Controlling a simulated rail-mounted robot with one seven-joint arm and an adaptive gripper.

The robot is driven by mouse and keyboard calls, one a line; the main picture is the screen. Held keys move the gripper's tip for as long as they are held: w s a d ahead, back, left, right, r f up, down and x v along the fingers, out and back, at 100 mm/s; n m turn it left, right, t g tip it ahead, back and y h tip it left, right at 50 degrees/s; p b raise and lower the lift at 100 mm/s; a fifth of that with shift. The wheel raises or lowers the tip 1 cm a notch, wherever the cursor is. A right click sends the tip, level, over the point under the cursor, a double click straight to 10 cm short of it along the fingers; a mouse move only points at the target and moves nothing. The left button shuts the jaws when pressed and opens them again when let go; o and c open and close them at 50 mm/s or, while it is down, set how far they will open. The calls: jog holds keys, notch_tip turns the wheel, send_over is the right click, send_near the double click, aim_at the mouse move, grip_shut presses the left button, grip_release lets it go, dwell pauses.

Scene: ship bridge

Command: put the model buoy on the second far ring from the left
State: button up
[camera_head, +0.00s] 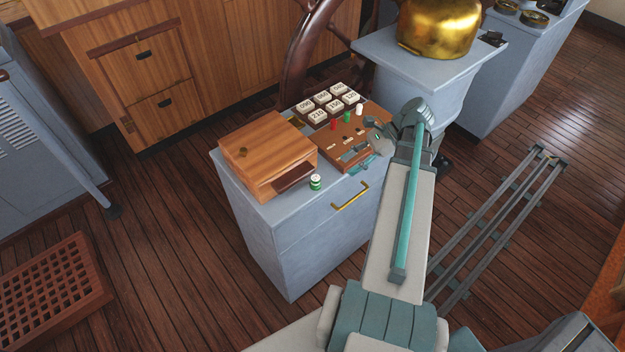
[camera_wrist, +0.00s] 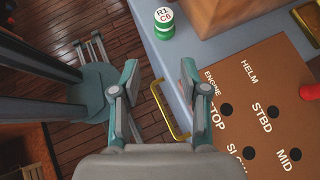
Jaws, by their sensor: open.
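A small round green and white piece (camera_head: 315,182), likely the model buoy, stands upright on the front edge of the grey cabinet top (camera_head: 265,204), by the wooden box. In the wrist view the same piece (camera_wrist: 164,22) has a white top marked "R1 C6". My gripper (camera_head: 374,143) is over the right side of the cabinet, beside the brown peg board. In the wrist view my gripper (camera_wrist: 160,82) is open and empty, with the green and white piece apart from it, beyond the fingertips. I cannot make out any row of rings.
A wooden box (camera_head: 262,150) fills the cabinet's left. Several numbered tiles (camera_head: 325,101) stand behind. A brass handle (camera_head: 350,196) sticks out in front.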

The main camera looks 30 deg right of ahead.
aim_at(316, 178)
jog(key=shift+y, duration=0.3)
jog(key=a+b, duration=0.2)
jog(key=w+a+f+b, duration=0.1)
jog(key=a+b, duration=0.1)
jog(key=shift+w+a+f+p, duration=0.15)
jog(key=shift+a+f+p, duration=0.05)
jog(key=shift+a+p, duration=0.2)
jog(key=shift+w+a+f+p, duration=0.15)
jog(key=shift+a+p, duration=0.15)
jog(key=shift+a, duration=0.2)
jog(key=shift+w+p+x, duration=0.2)
jog(key=shift+p+x, duration=0.85)
jog(key=shift+x, duration=1.25)
jog(key=shift+w+a+f, duration=0.1)
jog(key=shift+a+f, duration=0.05)
jog(key=shift+a, duration=0.3)
jog(key=shift+c, duration=0.4)
jog(key=c, duration=0.6)
jog(key=shift+p, duration=0.35)
jog(key=shift+c, duration=0.2)
